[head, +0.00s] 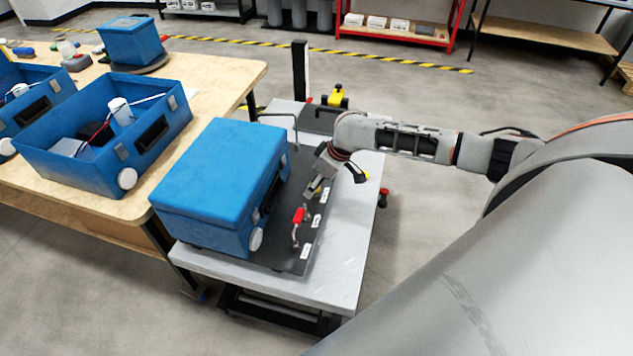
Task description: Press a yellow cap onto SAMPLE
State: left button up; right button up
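My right gripper (321,183) reaches in from the right. It is low over the dark plate, beside the blue analyser box (222,175). A red cap-like piece (299,214) sits on a fitting near the middle label. The gripper hides the fittings behind it. My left gripper is out of view.
The box and dark plate (296,262) rest on a grey cart (343,262). A yellow-and-black device (337,97) and a dark post (300,70) stand at its back. A wooden table (225,80) with open blue boxes (70,172) is at left. The cart's front right is clear.

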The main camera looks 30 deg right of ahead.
jog(key=v, duration=1.2)
dwell(0.5)
